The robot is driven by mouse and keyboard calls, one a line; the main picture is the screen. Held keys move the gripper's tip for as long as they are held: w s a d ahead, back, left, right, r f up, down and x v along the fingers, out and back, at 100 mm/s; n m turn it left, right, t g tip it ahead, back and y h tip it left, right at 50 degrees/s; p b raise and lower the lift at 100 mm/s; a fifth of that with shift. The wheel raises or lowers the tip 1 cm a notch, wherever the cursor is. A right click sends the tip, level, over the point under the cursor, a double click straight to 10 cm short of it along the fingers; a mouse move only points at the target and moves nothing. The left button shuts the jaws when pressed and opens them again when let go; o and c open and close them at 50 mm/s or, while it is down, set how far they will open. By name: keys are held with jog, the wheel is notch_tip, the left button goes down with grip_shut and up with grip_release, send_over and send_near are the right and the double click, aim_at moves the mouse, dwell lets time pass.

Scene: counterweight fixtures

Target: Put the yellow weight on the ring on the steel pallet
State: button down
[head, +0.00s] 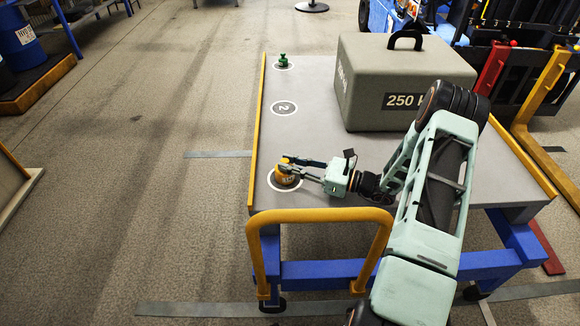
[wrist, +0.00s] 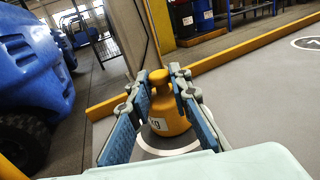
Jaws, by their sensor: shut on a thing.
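The yellow weight (head: 287,180) has a round body and a knob on top. It is upright at the near left corner of the grey-topped steel pallet (head: 315,130), inside the outline of a white ring (head: 285,191). My gripper (head: 286,163) reaches in from the right and is shut on the weight. In the wrist view the weight (wrist: 168,112) stands between the two fingers (wrist: 160,88), with part of the white ring (wrist: 180,151) below it. I cannot tell whether its base touches the surface. The fingers hide its sides.
A large grey 250 kg case (head: 400,80) stands on the pallet's back right. A green weight (head: 283,62) sits at the far left ring; a ring marked 2 (head: 284,108) is empty. A yellow edge strip (head: 256,140) borders the left side, and a yellow rail (head: 320,215) rises in front.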

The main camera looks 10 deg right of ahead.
dwell(0.3)
jog(key=c, duration=1.8)
grip_release()
jog(key=shift+f, duration=0.1)
jog(key=shift+o, duration=0.2)
jog(key=shift+r, duration=0.2)
jog(key=p+v, duration=0.2)
jog(key=v, duration=1)
jog(key=shift+f, duration=0.1)
